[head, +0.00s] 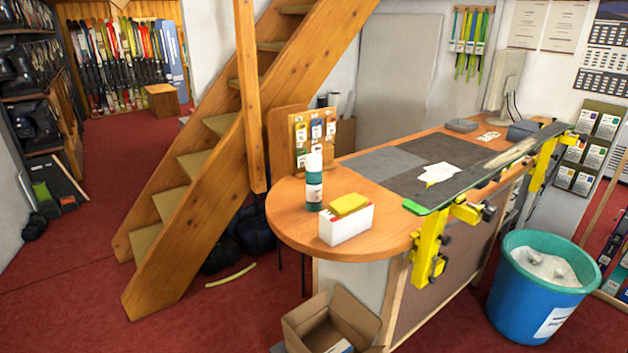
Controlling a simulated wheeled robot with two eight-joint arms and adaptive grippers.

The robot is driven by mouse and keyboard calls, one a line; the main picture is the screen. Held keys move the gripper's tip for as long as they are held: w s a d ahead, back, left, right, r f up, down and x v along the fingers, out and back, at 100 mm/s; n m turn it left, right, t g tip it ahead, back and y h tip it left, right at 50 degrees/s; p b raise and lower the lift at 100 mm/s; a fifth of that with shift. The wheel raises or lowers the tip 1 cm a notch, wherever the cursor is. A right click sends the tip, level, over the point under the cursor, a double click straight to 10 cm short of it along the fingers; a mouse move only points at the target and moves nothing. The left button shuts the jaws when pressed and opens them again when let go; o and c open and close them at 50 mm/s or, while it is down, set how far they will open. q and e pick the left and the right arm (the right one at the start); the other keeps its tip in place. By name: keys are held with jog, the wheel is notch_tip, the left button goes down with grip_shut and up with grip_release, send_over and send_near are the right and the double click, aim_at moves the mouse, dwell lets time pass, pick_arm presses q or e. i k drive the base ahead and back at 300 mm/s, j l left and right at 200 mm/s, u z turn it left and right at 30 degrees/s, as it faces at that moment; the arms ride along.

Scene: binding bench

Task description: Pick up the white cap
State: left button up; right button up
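A white cap (314,162) sits on top of an upright bottle (314,192) with a teal and white body. The bottle stands on the rounded near end of the wooden bench (285,222). The cap is fully in view with nothing in front of it. Neither of my grippers is in view.
A white box (346,226) with a yellow block (349,204) on it stands just right of the bottle. A wooden display board (297,142) rises behind it. Yellow clamps (432,246) hold a long ski (490,168) along the bench's right edge. A blue bin (535,312) stands on the floor.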

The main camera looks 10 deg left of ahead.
aim_at(313, 161)
jog(key=k, duration=0.35)
jog(key=k+z, duration=0.35)
jog(key=k+l+z, duration=0.15)
jog(key=z, duration=0.2)
jog(key=k+l+z, duration=0.35)
jog(key=j+z, duration=0.1)
jog(key=z, duration=0.35)
jog(key=j+z, duration=0.15)
jog(key=z, duration=0.35)
jog(key=j+z, duration=0.1)
jog(key=z, duration=0.35)
jog(key=j+z, duration=0.1)
jog(key=z, duration=0.35)
jog(key=k+j+z, duration=0.1)
jog(key=z, duration=0.35)
jog(key=k+j, duration=0.4)
jog(key=j, duration=0.2)
jog(key=k+j, duration=0.45)
jog(key=j, duration=0.2)
jog(key=k+j+z, duration=0.1)
jog(key=k+j, duration=0.3)
jog(key=j, duration=0.2)
jog(key=k+j, duration=0.45)
jog(key=j, duration=0.15)
